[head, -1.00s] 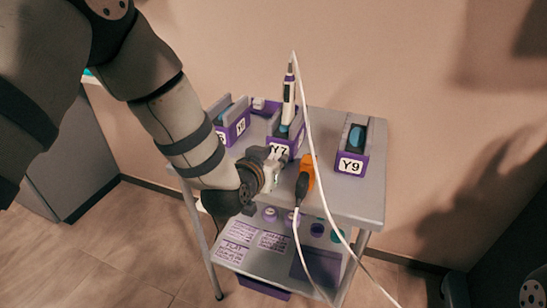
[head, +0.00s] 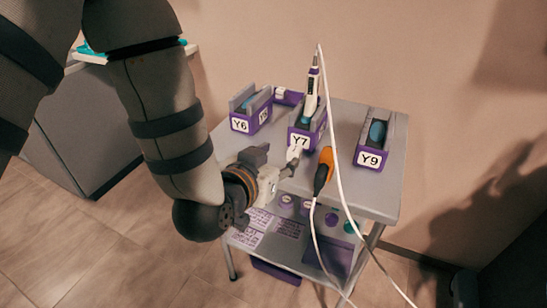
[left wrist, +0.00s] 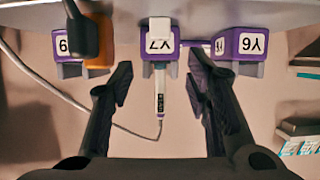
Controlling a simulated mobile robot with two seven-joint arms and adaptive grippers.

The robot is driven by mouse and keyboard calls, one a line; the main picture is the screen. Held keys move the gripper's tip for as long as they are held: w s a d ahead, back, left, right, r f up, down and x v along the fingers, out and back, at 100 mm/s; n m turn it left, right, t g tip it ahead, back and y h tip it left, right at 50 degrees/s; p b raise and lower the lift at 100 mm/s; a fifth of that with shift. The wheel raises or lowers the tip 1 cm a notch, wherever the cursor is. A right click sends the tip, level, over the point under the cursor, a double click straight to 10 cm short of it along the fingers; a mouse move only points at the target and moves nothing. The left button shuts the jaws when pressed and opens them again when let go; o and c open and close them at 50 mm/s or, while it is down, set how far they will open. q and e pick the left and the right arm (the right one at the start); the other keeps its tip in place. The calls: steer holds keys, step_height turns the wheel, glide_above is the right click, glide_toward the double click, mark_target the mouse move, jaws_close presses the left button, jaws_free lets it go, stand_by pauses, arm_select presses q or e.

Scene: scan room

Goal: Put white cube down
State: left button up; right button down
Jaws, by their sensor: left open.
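The white cube (head: 294,153) stands on the grey cart top near its front edge, just in front of the purple holder labelled Y7 (head: 301,141). My left gripper (head: 277,167) is open and empty at the cart's front edge, with the cube beyond its fingertips. In the left wrist view, which is upside down, the cube (left wrist: 160,28) lies between the lines of the two spread fingers (left wrist: 162,82), apart from both. My right gripper is not in view.
An orange and black probe (head: 323,170) with a cable stands right of the cube. Holders Y6 (head: 240,125) and Y9 (head: 370,160) flank Y7, which holds a white pen-like probe (head: 312,90). A white cable hangs across the cart's front. The lower shelf (head: 305,262) holds labels.

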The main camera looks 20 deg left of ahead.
arm_select(q)
steer(key=s+a+f+g, duration=0.2)
steer(key=s+f+g, duration=0.7)
steer(key=s+f, duration=1.15)
steer(key=s+a+f+g, duration=0.25)
steer(key=s+g, duration=0.25)
steer(key=s, duration=0.9)
steer(key=s+a+f+g, duration=0.1)
steer(key=s+f+g, duration=0.25)
steer(key=s, duration=0.95)
steer(key=w+r+t+p, duration=0.2)
steer(key=w+r+p, duration=0.3)
steer(key=w+r, duration=0.1)
steer(key=shift+w+d+r+n, duration=0.3)
steer(key=shift+r+n, duration=0.1)
steer(key=shift+r, duration=0.4)
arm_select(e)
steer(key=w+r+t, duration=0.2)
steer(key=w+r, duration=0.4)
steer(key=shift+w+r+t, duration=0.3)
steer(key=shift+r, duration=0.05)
